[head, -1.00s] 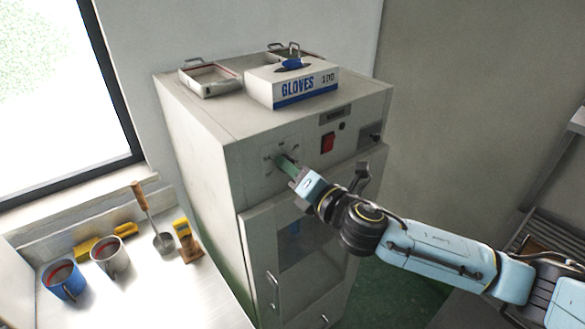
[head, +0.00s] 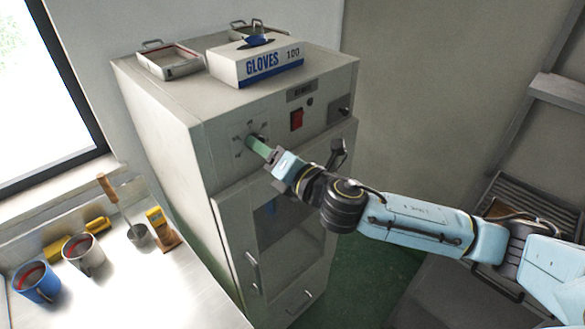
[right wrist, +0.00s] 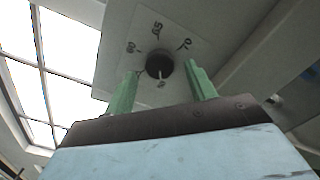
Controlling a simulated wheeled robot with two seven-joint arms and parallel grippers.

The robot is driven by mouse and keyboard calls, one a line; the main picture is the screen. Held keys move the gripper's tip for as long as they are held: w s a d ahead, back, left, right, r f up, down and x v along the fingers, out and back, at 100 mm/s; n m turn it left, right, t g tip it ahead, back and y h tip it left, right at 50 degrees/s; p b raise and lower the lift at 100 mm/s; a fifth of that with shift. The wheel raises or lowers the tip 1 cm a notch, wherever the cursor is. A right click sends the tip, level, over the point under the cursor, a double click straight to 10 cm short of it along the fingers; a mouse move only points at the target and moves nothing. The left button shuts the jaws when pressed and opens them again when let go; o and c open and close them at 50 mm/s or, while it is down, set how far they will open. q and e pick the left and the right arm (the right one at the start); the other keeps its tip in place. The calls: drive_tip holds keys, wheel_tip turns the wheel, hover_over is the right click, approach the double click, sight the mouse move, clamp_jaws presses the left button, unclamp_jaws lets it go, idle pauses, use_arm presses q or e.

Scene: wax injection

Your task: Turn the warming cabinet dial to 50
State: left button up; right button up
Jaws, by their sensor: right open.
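The warming cabinet (head: 160,130) is a tall, pale grey box in the middle of the head view. Its dial is mostly hidden there behind my right gripper (head: 256,143), whose green fingers reach the panel's upper left. In the right wrist view the dark round dial (right wrist: 160,65) sits on a pale plate with several printed numbers around it. A light mark on the dial points down in that picture. The green fingers of my right gripper (right wrist: 163,70) are open, one on each side of the dial, with gaps showing. My left gripper is not in view.
A gloves box (head: 257,64) and metal trays (head: 170,60) stand on the cabinet. A red switch (head: 296,119) is right of the dial. Mugs (head: 84,256) and tools stand on the counter (head: 120,300) at left.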

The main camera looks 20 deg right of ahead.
drive_tip(key=b+v, duration=0.3)
drive_tip(key=v, duration=0.8)
drive_tip(key=shift+s+d, duration=0.15)
drive_tip(key=shift+s, duration=0.25)
